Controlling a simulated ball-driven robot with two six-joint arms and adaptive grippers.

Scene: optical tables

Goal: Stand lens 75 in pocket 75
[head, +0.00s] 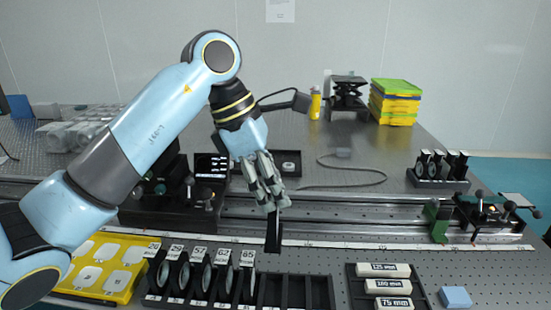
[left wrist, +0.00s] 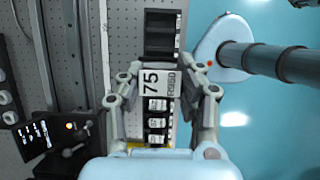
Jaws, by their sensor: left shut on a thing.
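My left gripper (head: 268,200) is shut on lens 75 (head: 273,234), a dark, thin holder seen nearly edge-on and hanging upright in the head view. Its white label reading 75 (left wrist: 152,80) shows between the fingers in the left wrist view. The lens is above the back edge of the black lens rack (head: 255,303). Several labelled lenses, among them lens 65 (head: 248,276), stand in the rack's left pockets. Empty pockets (head: 295,291) lie to their right; they also show in the left wrist view (left wrist: 161,35). I cannot read which is pocket 75. My right gripper is out of view.
A yellow tray (head: 128,285) stands left of the rack. A black tray of labelled white boxes (head: 385,270) and a blue block (head: 455,297) are to the right. An optical rail (head: 350,210) with carriages runs behind. A ruler strip (head: 400,246) lies before it.

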